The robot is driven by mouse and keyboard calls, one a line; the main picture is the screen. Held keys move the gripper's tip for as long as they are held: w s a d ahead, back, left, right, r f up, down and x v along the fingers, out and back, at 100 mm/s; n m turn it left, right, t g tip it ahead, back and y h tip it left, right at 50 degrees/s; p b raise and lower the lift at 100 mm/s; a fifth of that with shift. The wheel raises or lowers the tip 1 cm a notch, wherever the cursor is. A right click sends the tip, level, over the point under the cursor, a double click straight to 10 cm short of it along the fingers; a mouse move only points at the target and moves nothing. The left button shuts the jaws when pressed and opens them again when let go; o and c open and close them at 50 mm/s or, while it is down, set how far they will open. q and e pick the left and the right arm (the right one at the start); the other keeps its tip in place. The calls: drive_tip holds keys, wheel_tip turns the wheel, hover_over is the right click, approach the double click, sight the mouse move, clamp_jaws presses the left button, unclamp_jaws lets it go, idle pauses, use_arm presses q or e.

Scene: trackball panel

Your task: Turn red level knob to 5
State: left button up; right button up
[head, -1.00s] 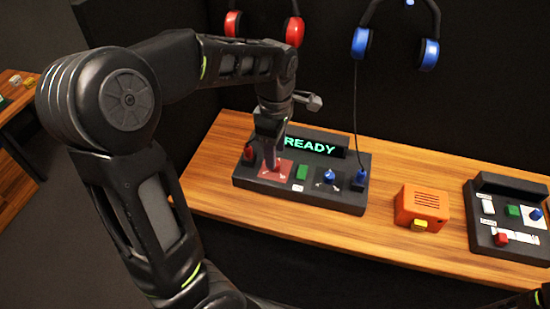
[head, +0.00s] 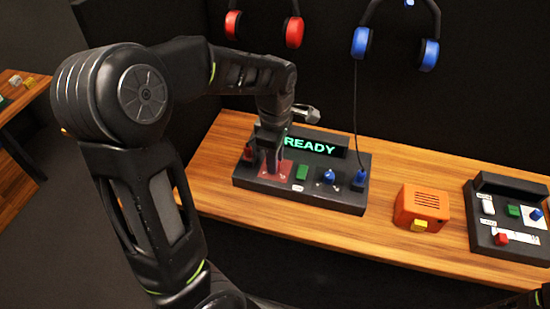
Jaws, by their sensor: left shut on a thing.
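The dark control panel (head: 330,204) stands on the wooden table, with a lit READY display (head: 310,146). My left gripper (head: 271,168) points down at the red plate (head: 262,182) on the panel's left part. It is shut on the red level knob, which its fingers almost wholly hide. The scale marks on the plate are too small and covered to read, so I cannot tell the knob's setting.
To the right on the panel are a green button (head: 302,172) and a blue knob (head: 328,176). An orange box (head: 422,205) and a second panel (head: 505,240) stand further right. Red headphones (head: 294,32) and blue headphones (head: 430,54) hang behind.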

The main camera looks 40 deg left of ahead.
use_arm(q)
clamp_jaws()
drive_tip(key=shift+m, duration=0.3)
drive_tip(key=m, duration=0.6)
drive_tip(key=shift+p, duration=0.3)
drive_tip(key=m, duration=0.3)
drive_tip(key=shift+w+m, duration=0.1)
drive_tip(key=shift+m, duration=0.3)
drive_tip(key=m, duration=0.3)
drive_tip(key=shift+m, duration=0.3)
drive_tip(key=m, duration=1.1)
drive_tip(key=shift+d+m+p, duration=0.1)
drive_tip(key=shift+m+p, duration=0.2)
drive_tip(key=shift+m, duration=0.1)
